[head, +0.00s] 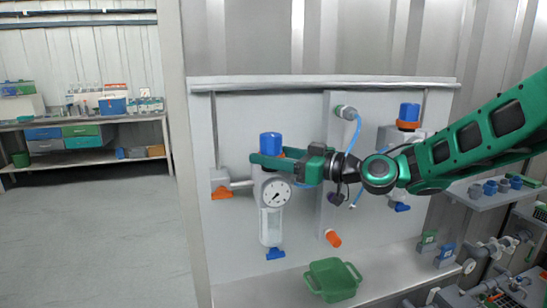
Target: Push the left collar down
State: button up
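The left vessel has a blue cap (270,142) on top, with a round gauge (276,192) and a clear bowl (271,226) below. A bit of orange collar (293,152) shows just under the blue cap; the rest is hidden by my gripper. My gripper (262,162) reaches in from the right, level with the collar. A green finger crosses in front of the vessel's neck. The other finger is mostly hidden, so I cannot tell its opening or whether it touches the collar.
The right vessel has a blue cap (410,111) over an orange collar (407,125), partly behind my arm. A blue hose (356,133) hangs between the vessels. A green bin (333,279) stands on the ledge below. An orange-handled valve (221,192) is at left.

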jog(key=shift+w+d+f, duration=0.2)
jog(key=shift+f, duration=0.55)
jog(key=shift+c, duration=0.2)
jog(key=o, duration=1.5)
jog(key=shift+w, duration=0.1)
jog(key=shift+s, duration=0.2)
jog(key=v, duration=1)
jog(key=shift+d, duration=0.35)
